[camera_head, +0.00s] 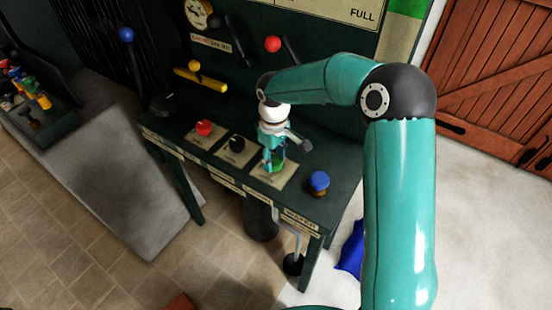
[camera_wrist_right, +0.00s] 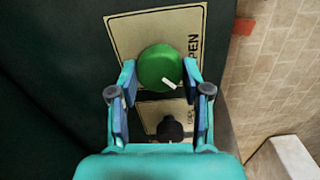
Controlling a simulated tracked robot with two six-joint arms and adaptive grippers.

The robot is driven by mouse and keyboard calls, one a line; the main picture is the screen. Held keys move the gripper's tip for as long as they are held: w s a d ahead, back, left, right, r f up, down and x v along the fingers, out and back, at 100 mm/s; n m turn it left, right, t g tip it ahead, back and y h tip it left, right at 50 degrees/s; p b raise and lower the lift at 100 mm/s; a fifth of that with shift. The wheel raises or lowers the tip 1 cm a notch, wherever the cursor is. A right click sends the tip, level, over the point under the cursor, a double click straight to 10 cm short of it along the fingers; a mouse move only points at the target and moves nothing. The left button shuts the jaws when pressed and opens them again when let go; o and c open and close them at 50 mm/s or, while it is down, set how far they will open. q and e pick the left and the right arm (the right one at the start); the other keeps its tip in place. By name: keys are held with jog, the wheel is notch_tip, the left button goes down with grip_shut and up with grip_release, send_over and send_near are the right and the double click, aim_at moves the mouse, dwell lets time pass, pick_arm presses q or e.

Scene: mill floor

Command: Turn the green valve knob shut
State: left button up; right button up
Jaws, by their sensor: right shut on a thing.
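The green valve knob (camera_head: 278,163) stands on a pale plate on the dark control bench. In the right wrist view the round green knob (camera_wrist_right: 160,66) has a white mark toward its lower right, and the plate beside it reads OPEN. My right gripper (camera_head: 272,155) reaches down onto the knob from above. In the right wrist view its fingertips (camera_wrist_right: 158,75) are on either side of the knob, shut on it. The gripper hides part of the knob in the head view. My left gripper is not in view.
On the bench (camera_head: 330,205) a red knob (camera_head: 204,128) and a black knob (camera_head: 237,144) are left of the green one. A blue knob (camera_head: 318,182) is to its right. Levers with red, yellow and blue balls rise behind. A grey block (camera_head: 115,190) stands left.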

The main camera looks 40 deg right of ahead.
aim_at(274, 159)
jog(key=m, duration=0.1)
jog(key=m+b, duration=0.1)
jog(key=m, duration=0.2)
jog(key=shift+w+r, duration=0.1)
jog(key=shift+w, duration=0.15)
jog(key=shift+m+b, duration=0.6)
jog(key=shift+m, duration=1.3)
jog(key=o, duration=1.1)
jog(key=shift+c, duration=0.2)
jog(key=shift+o, duration=0.5)
jog(key=shift+s, duration=0.1)
notch_tip(274, 159, up, 12)
